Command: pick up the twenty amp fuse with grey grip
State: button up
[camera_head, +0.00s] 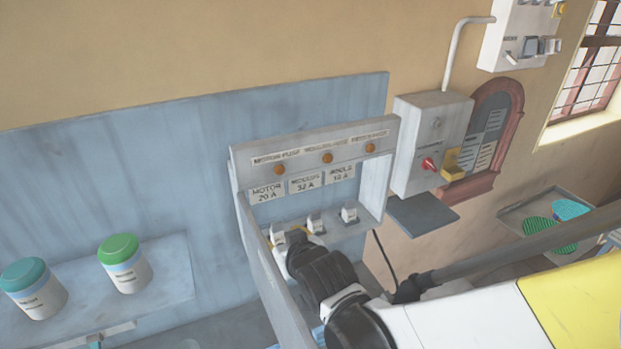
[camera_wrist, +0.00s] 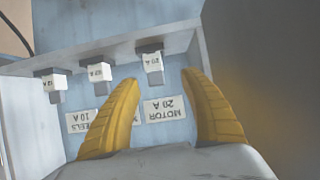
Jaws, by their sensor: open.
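The fuse at the motor place (camera_wrist: 152,62) has a pale grip marked with what looks like 20 A and a darker grey part at its end. It also shows in the head view (camera_head: 277,233), at the left of the shelf, partly hidden by my gripper. My gripper (camera_wrist: 160,78) is open, its two yellow fingers pointing at this fuse. The fuse lies beyond the fingertips, in line with the gap between them. I see nothing between the fingers. In the head view my wrist hides most of the gripper.
Two similar fuses, the middle one (camera_wrist: 99,72) and the far one (camera_wrist: 52,82), stand in the same row. The panel's side wall (camera_wrist: 205,50) is close beside my right finger in the wrist view. Jars (camera_head: 125,265) stand on a shelf at left.

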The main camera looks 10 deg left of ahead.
aim_at(278, 232)
jog(key=x, duration=0.6)
jog(key=shift+w+d+b, duration=0.25)
jog(key=shift+d+b, duration=0.15)
jog(key=shift+s, duration=0.1)
grip_shut()
